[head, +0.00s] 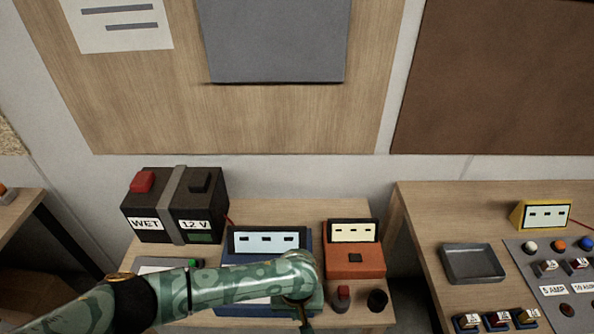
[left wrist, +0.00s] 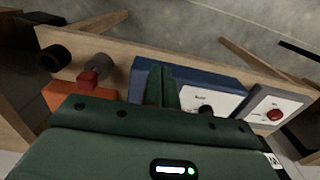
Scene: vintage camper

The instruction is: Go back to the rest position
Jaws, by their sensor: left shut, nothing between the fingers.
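My left arm comes in from the left in the head view, its green patterned links crossing the front of the small table. My left gripper (head: 304,322) is mostly hidden below the wrist at the bottom edge. In the left wrist view its two green fingers (left wrist: 161,86) are together with nothing between them. They appear over the blue device (left wrist: 192,82), which also shows in the head view (head: 314,240). I cannot tell whether they touch it. My right gripper is in neither view.
A black battery (head: 153,205) labelled WET and 12 V stands at the table's back left. An orange device (head: 362,262), a red-topped knob (head: 342,296) and a black cylinder (head: 377,300) are at right. The right-hand table holds a grey tray (head: 472,247) and a switch panel (head: 535,262).

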